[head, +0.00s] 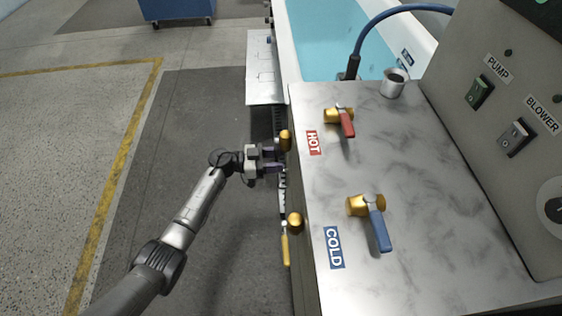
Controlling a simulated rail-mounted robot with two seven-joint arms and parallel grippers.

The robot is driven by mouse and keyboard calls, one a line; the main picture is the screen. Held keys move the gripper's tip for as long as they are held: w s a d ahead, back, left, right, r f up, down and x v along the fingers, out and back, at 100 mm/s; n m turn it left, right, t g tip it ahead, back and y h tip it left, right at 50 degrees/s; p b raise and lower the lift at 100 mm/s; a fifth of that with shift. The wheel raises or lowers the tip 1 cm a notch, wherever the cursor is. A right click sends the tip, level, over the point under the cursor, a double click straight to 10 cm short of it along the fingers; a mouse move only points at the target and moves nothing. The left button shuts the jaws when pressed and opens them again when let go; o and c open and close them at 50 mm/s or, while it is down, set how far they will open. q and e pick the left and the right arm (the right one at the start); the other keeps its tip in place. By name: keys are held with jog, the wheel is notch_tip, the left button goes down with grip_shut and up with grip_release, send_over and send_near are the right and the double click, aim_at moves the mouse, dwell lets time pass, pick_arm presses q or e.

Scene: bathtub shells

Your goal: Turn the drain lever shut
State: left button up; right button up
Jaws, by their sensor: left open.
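Two brass valves sit on the left side panel of the marble-topped cabinet. The nearer one (295,221) has a yellow lever (285,249) hanging down. The farther one (285,139) shows only its brass knob; its handle is hidden or too small to tell. I cannot read which is the drain lever, as no label shows on that side. My left gripper (273,162) is open, just below the farther knob in the picture and close to the side panel. Whether it touches anything is unclear. My right gripper is not in view.
The marble top (410,170) carries a red HOT lever (347,123), a blue COLD lever (379,231) and a metal cup (394,84). A control panel (470,130) stands at right. The water-filled tub (328,40) is behind. The floor at left is clear.

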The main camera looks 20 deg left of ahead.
pick_arm(q)
jog(key=shift+x, duration=0.85)
grip_shut()
